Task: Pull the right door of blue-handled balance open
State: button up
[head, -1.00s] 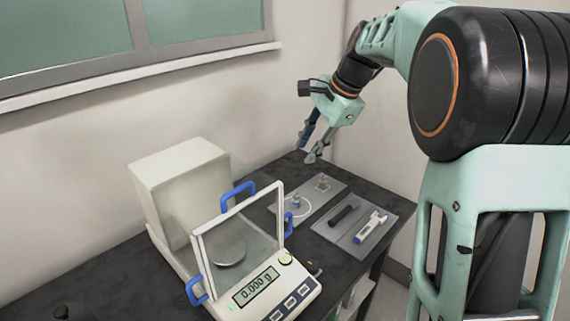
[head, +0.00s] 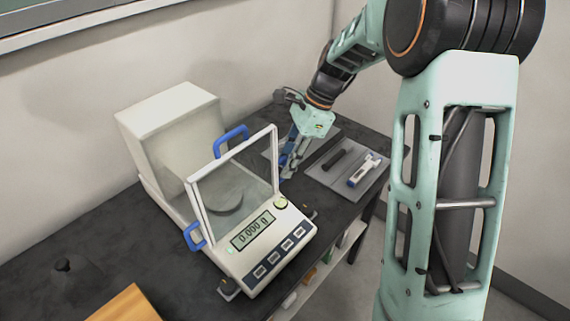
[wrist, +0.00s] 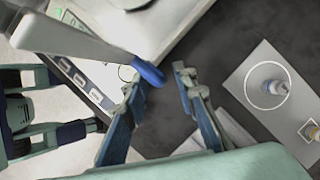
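The blue-handled balance (head: 258,262) stands on the dark table, its display reading 0.000 g. Its blue top handle (head: 231,139) and blue left handle (head: 193,237) show in the head view. My gripper (head: 288,165) is at the balance's right side, pointing down, and hides most of the right handle there. In the wrist view, my gripper (wrist: 160,84) is open, with the rounded blue right-door handle (wrist: 149,74) between the fingertips, close to the left one. I cannot tell whether they touch. The right door looks closed.
A grey mat (head: 343,183) with a black tool (head: 335,159) and a white-and-blue pipette-like tool (head: 364,168) lies to the right. A dark weight-like object (head: 70,275) stands at left.

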jog(key=shift+a+f, duration=0.2)
jog(key=shift+f, duration=0.3)
grip_shut()
